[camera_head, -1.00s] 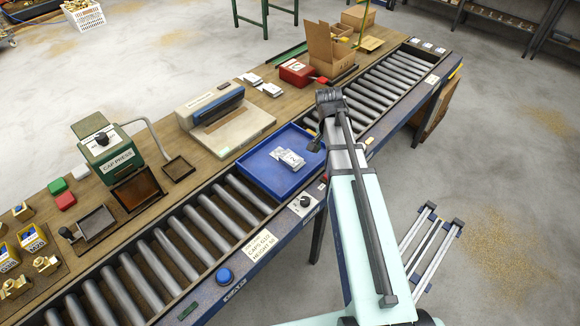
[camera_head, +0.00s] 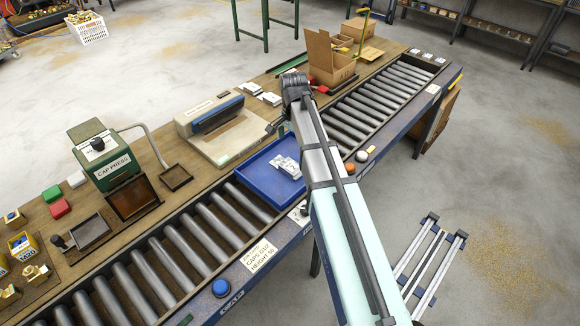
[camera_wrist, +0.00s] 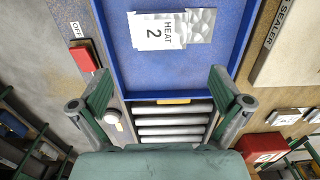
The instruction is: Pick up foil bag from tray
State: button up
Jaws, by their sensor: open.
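The silver foil bag (camera_head: 286,166) lies in the right part of the blue tray (camera_head: 252,178), which sits on the roller conveyor. In the wrist view the foil bag (camera_wrist: 200,24) shows at the top of the picture, with a white "HEAT 2" label on it, on the bare blue tray floor (camera_wrist: 165,75). My gripper (camera_wrist: 160,88) is open and empty. Its two green-grey fingers are spread wide at the near tray edge, with the bag ahead of them, not between them. In the head view my arm hides most of the gripper.
A heat sealer (camera_head: 217,128) stands on the wooden bench beside the tray and shows at the right of the wrist view. A red box (camera_wrist: 262,146) and white packets are close by. A red switch (camera_wrist: 84,56) is on the conveyor rail. The rollers (camera_wrist: 173,122) by the tray are bare.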

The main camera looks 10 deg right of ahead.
aim_at(292, 165)
jog(key=shift+w+f+p, duration=0.1)
jog(key=shift+f+p, duration=1.65)
jog(key=shift+f, duration=3.5)
jog(key=c, duration=1.1)
